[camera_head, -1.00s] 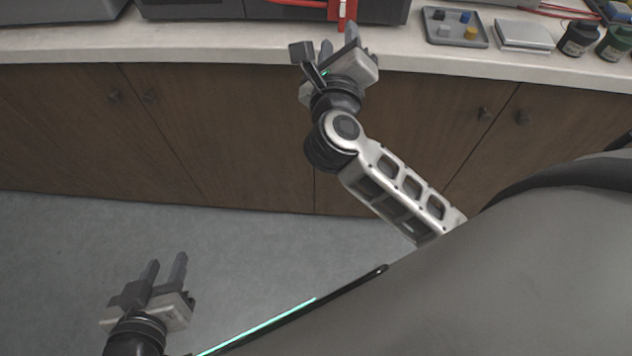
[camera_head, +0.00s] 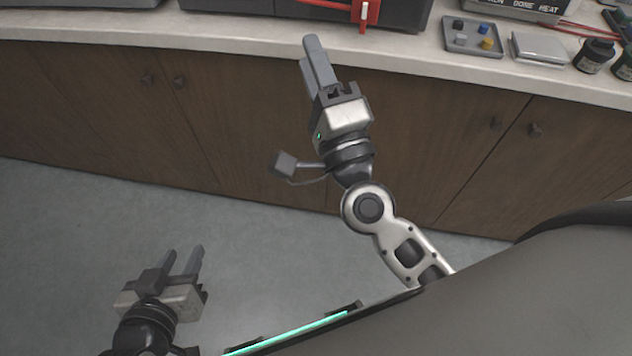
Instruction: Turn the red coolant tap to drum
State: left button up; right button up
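The red coolant tap (camera_head: 366,13) is at the top edge of the head view, on the front of a dark machine, with its lower end pointing down toward the bench. Its upper part is cut off by the frame. My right gripper (camera_head: 309,55) is below and left of the tap, in front of the bench edge and apart from the tap. Its fingers overlap in this view, so their gap cannot be judged. My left gripper (camera_head: 184,258) is low at the left over the floor, open and empty, its two fingers apart.
The bench top (camera_head: 250,32) is clear at left. Brown cabinet doors (camera_head: 240,130) lie below.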

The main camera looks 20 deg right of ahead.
jog(key=s+a+f+n+g+y, duration=0.1)
jog(key=s+f+n+g+y, duration=0.1)
jog(key=f+n, duration=0.6)
jog(key=s+a+f+n+g+y, duration=0.1)
jog(key=s+f+n+g+y, duration=0.2)
jog(key=s+f+n+g, duration=0.2)
jog(key=shift+a+f+n+g+p, duration=0.15)
jog(key=shift+f+n+g+p, duration=0.2)
jog(key=shift+f+n+g, duration=1.35)
jog(key=shift+s+f+n+t, duration=0.1)
jog(key=shift+f+n+t, duration=0.4)
jog(key=shift+f+t, duration=0.15)
